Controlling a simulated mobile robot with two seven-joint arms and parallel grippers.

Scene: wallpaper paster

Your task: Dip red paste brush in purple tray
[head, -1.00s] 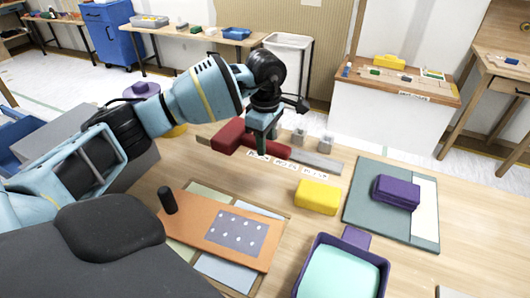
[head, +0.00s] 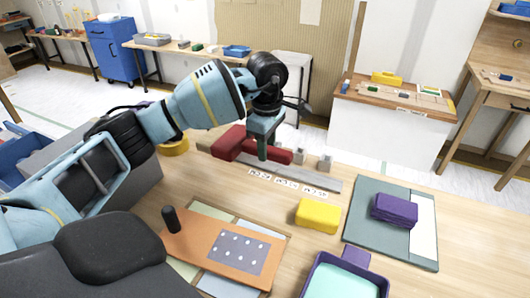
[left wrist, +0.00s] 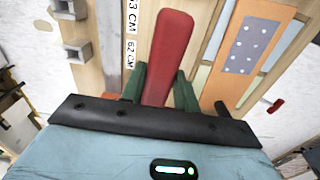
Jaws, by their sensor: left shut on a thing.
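The red paste brush has a blocky red head (head: 228,143) and a red handle (head: 282,156). In the head view my left gripper (head: 263,152) is shut on the handle, with the brush at the back of the table over a grey ruler strip. The left wrist view shows the red handle (left wrist: 172,45) between the green fingers of my left gripper (left wrist: 160,85). The purple tray (head: 308,277), filled with mint-green paste, is at the front, cut off by the lower edge. The brush is well away from it. My right gripper is out of view.
A yellow block (head: 317,215) lies between ruler and tray. A purple block (head: 394,209) sits on a grey-green mat (head: 368,240) at right. An orange board (head: 195,240) with a black knob (head: 170,219) is at front left. Bare wood lies around the yellow block.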

